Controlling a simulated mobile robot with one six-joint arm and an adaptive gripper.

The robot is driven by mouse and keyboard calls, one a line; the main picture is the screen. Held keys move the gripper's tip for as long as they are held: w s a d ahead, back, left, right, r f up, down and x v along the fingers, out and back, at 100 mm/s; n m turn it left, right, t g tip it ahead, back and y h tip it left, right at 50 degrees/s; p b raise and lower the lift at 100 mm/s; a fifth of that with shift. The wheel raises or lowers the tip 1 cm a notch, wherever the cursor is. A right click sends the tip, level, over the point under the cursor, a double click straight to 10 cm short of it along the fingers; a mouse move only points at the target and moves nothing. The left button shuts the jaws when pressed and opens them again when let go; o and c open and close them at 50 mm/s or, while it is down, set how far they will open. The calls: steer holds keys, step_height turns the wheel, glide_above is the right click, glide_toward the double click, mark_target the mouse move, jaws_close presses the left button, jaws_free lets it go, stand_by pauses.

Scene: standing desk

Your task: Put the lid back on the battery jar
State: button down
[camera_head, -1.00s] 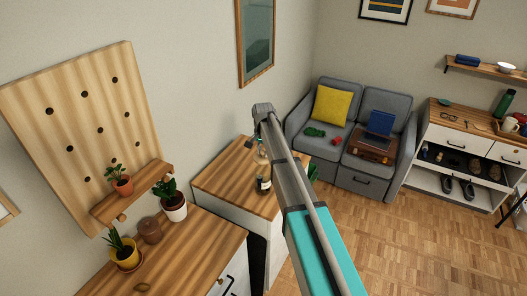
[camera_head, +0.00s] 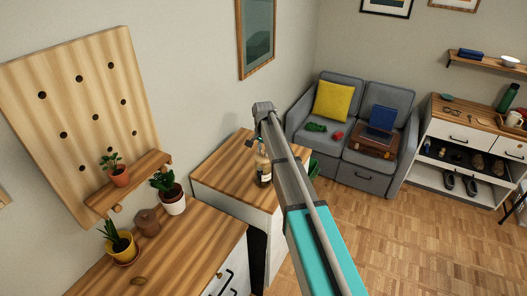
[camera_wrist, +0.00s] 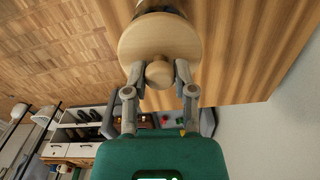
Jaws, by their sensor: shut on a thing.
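My gripper (camera_wrist: 160,80) is shut on the round wooden knob (camera_wrist: 159,70) of the pale wooden lid (camera_wrist: 160,36) in the wrist view. The lid's disc lies just past the fingertips. A dark rounded thing shows beyond the lid's far edge, probably the battery jar (camera_wrist: 160,6); the lid hides most of it. In the head view the jar (camera_head: 263,168), glass with dark contents, stands upright on the wooden desk top (camera_head: 222,172), partly behind my arm. I cannot tell whether lid and jar touch.
A pegboard (camera_head: 85,120) with a small shelf stands at left. A grey sofa (camera_head: 360,180) and a shoe cabinet (camera_head: 450,133) stand farther back.

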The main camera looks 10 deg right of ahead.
steer(key=shift+f+b, duration=0.8)
steer(key=shift+f, duration=0.3)
steer(key=shift+f, duration=0.15)
stand_by(1.6)
stand_by(0.3)
steer(key=shift+c, duration=1.8)
jaws_free()
steer(key=o, duration=0.4)
steer(key=shift+c, duration=0.2)
steer(key=shift+r+p, duration=3.35)
steer(key=shift+r, duration=0.15)
